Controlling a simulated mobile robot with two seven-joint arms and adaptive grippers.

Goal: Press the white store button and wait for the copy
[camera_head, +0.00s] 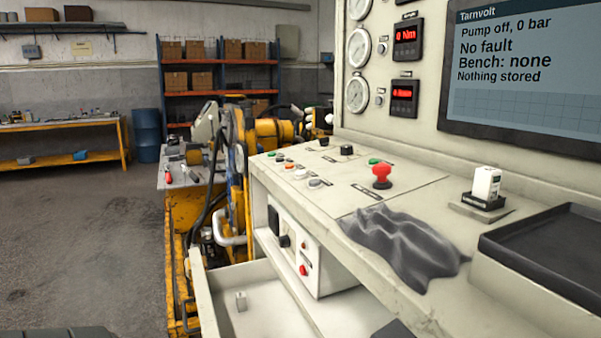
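A row of small buttons sits on the sloped console panel (345,178). A white button (301,173) is among them, beside an orange one (289,166) and a grey one (315,183); their labels are too small to read. The screen (525,70) reads "Tarnvolt", "Pump off, 0 bar", "No fault", "Bench: none", "Nothing stored". No gripper can be made out in this view, and nothing touches the buttons.
A red mushroom button (381,175) stands right of the buttons. A crumpled grey cloth (405,245) hangs over the console edge. A small white block (486,184) stands in a black holder, near a dark tray (550,250). An open drawer (262,312) juts out below.

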